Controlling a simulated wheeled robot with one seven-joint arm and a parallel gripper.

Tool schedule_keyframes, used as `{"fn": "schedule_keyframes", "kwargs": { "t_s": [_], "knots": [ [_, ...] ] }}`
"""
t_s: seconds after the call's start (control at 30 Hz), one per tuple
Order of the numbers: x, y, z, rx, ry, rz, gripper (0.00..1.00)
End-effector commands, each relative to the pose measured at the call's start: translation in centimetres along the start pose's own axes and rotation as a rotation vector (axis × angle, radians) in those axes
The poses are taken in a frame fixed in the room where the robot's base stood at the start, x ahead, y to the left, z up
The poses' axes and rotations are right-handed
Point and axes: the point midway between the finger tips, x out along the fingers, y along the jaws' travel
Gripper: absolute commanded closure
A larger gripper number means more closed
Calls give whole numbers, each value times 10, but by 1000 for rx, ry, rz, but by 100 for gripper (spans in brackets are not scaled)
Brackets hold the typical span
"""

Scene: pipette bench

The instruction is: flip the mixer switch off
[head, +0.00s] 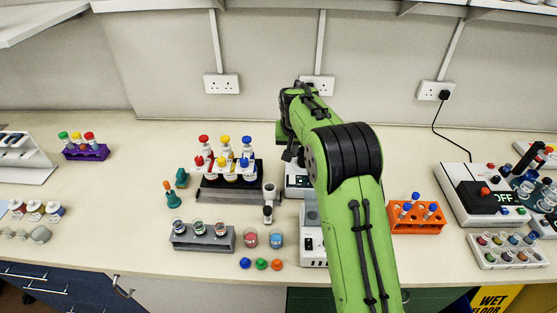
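The task's mixer is hard to single out. A small white device with a dark rocker switch (309,244) on its front stands at the bench's front, partly covered by my green arm. I cannot read the switch position. Behind it, another white device with a dark display (299,181) is also partly covered. At the right, a larger white unit (462,204) has a black top, a red knob and a display reading OFF (504,197). My gripper (291,155) points down above the middle of the bench, mostly hidden by the arm; its fingers are too unclear to read.
A cable (437,122) runs from a wall socket to the right unit.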

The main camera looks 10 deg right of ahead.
Motion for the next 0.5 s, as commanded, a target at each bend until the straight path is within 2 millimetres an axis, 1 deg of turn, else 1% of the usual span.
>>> {"fn": "schedule_keyframes", "kwargs": {
  "t_s": [0.27,0.37,0.5],
  "knots": [
    [5,0,2,0,-1,0,100],
    [17,0,2,-1,-3,1,100],
    [46,1,2,-1,-5,1,100]
  ]
}}
